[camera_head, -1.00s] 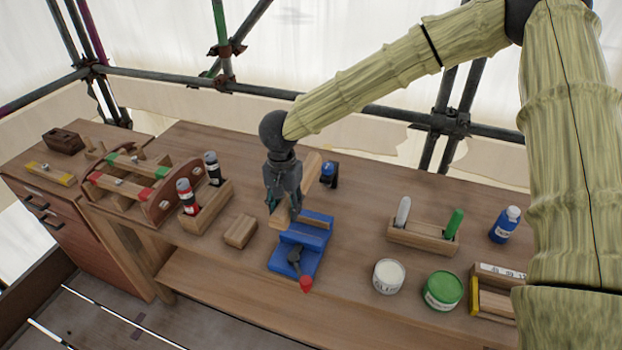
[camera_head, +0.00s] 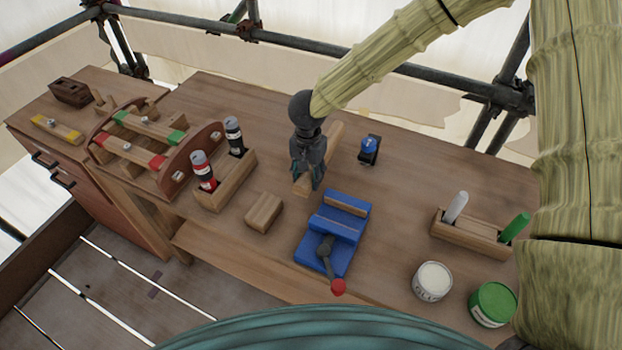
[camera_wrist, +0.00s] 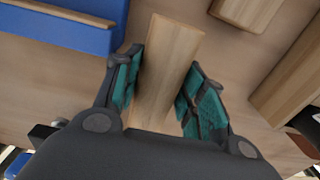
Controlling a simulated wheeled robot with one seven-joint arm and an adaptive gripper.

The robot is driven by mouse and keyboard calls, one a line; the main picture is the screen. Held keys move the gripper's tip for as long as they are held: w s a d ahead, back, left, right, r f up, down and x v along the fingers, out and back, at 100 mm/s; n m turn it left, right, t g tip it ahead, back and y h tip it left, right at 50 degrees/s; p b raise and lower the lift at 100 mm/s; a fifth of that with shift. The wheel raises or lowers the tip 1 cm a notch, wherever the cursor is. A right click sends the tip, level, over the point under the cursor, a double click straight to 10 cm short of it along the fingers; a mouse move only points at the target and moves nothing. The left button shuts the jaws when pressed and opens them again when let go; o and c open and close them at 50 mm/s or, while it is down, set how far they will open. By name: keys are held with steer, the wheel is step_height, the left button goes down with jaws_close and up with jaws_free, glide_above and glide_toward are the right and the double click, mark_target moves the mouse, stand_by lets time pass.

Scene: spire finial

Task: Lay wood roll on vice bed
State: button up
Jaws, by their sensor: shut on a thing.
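The wood roll, a long pale wooden bar (camera_head: 334,136), is held in my gripper (camera_head: 307,184). My gripper is shut on it, with its near end showing below the fingers. In the wrist view, the bar (camera_wrist: 170,60) lies between the teal finger pads of my gripper (camera_wrist: 164,75). The blue vice (camera_head: 325,245) stands on the bench to the right and in front of my gripper, with a red-tipped handle. The vice (camera_wrist: 70,35) also shows at the upper left of the wrist view. The bar is beside the vice, not over its bed. Its height above the bench is hard to tell.
A small wooden block (camera_head: 264,213) lies left of the vice. A wooden holder (camera_head: 226,184) with two bottles stands farther left. A small blue-topped item (camera_head: 369,149) stands behind the vice. White (camera_head: 432,282) and green (camera_head: 493,303) tins stand at the right.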

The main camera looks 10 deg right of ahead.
steer(key=shift+s, duration=0.1)
steer(key=f, duration=0.1)
steer(key=w+f, duration=0.1)
steer(key=f, duration=0.1)
steer(key=w+f, duration=0.1)
steer(key=f, duration=0.1)
steer(key=shift+w+p, duration=0.15)
steer(key=shift+p, duration=0.25)
steer(key=shift+s+f, duration=0.15)
steer(key=shift+s, duration=0.05)
steer(key=shift+s+r, duration=0.2)
steer(key=shift+s, duration=0.1)
steer(key=shift+w+f, duration=0.15)
steer(key=o, duration=0.9)
steer(key=shift+w+f, duration=0.15)
steer(key=shift+c, duration=0.2)
steer(key=o, duration=0.3)
steer(key=shift+s, duration=0.2)
